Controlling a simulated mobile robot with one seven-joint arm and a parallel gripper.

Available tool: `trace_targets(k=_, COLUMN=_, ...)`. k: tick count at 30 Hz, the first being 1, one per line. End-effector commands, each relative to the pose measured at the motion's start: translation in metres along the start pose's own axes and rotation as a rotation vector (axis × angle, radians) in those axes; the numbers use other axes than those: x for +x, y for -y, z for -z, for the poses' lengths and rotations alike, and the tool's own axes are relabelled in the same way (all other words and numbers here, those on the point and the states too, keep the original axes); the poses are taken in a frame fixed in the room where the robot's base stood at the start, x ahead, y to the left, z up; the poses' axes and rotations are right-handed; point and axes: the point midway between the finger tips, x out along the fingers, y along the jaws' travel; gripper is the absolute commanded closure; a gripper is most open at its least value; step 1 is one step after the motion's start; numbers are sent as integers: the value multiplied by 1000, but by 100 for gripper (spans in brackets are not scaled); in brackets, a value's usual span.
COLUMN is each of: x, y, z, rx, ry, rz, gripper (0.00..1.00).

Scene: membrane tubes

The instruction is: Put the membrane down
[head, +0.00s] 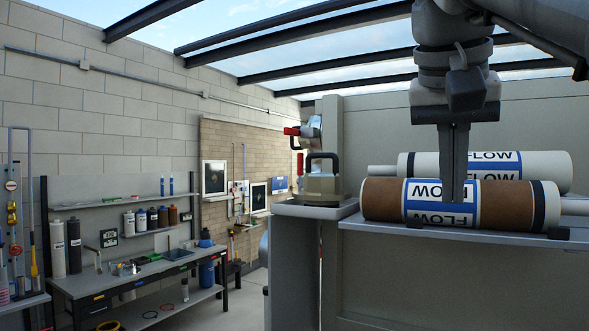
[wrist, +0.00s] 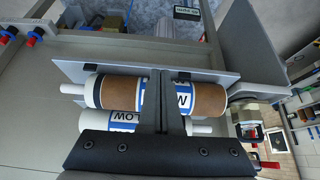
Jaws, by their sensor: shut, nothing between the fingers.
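I cannot tell whether the fingertips touch either tube.
Small black stops (head: 558,233) sit at the shelf's front edge. A grey ledge left of the shelf holds a device with a black handle (head: 322,180). A workbench (head: 120,280) with bottles and tools stands far left, with open floor between.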

Motion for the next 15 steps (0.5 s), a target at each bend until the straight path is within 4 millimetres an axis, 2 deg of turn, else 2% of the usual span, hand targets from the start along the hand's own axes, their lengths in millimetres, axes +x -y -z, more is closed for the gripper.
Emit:
trace_targets(k=1, x=13, y=-1, z=-2, rx=1, ry=3, rz=-2, gripper=100)
trace_targets(k=8, x=55, y=-1, z=-1, rx=1, ry=1, rz=-2, gripper=100)
trace_targets(k=10, x=57, y=-1, z=14, rx=1, ry=1, rz=-2, gripper=100)
trace_targets(k=15, x=68, y=0, z=30, rx=1, ry=-1, rz=-1, gripper=100)
